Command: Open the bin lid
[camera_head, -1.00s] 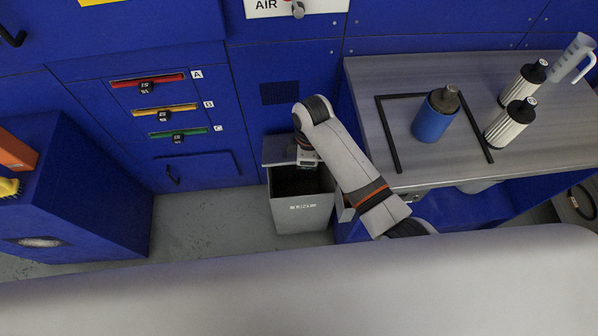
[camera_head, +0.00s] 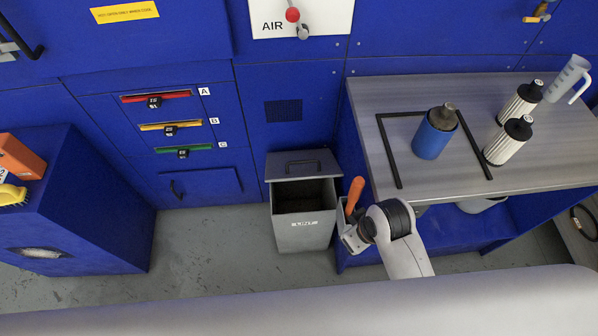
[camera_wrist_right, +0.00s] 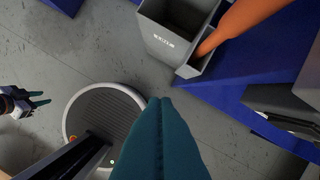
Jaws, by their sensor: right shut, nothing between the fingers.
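The grey bin (camera_head: 303,232) stands on the floor against the blue machine, and its dark inside shows from above. Its grey lid (camera_head: 328,166) with a black handle is swung up and back at the rear of the bin. My right gripper (camera_wrist_right: 160,102) is shut and empty, with teal fingers together. In the head view it is right of the bin, apart from the lid, with its fingers hard to make out. The bin (camera_wrist_right: 165,42) also shows at the top of the right wrist view. My left gripper (camera_wrist_right: 40,99) shows small there, its fingers apart.
An orange handle (camera_head: 355,193) stands in a narrow grey holder beside the bin, close to my right gripper. The bench (camera_head: 380,90) at right carries a blue canister (camera_head: 432,140), filters and a jug. Floor left of the bin is clear.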

